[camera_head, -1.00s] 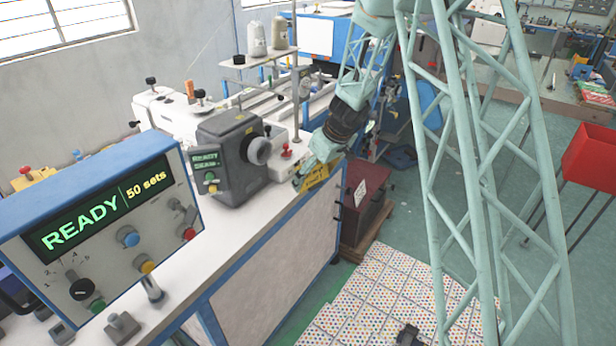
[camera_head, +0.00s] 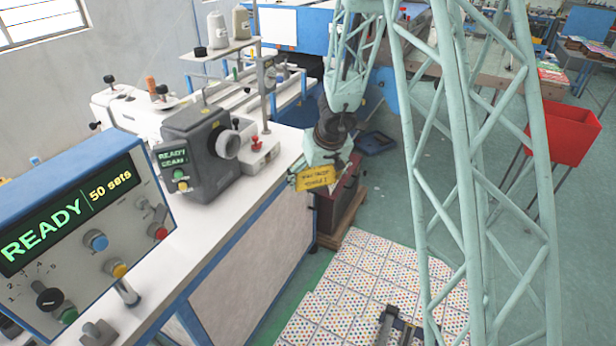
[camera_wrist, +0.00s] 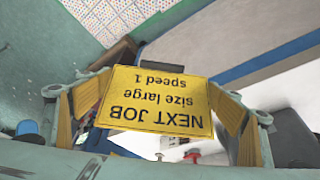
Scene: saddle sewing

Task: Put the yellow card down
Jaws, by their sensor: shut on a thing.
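The yellow card (camera_head: 316,178) is in my gripper (camera_head: 322,163), at the right end of the white worktop (camera_head: 214,225). In the wrist view the card (camera_wrist: 155,101) lies between the two fingers of my gripper (camera_wrist: 158,118), which are shut on its side edges. Its print reads upside down there: NEXT JOB, size large, speed 1. In the head view the card hangs in front of the worktop's right corner and a dark red box (camera_head: 335,206). I cannot tell its exact height or gap from the worktop edge.
A red bin (camera_head: 562,132) stands far right. The worktop's front strip is partly clear.

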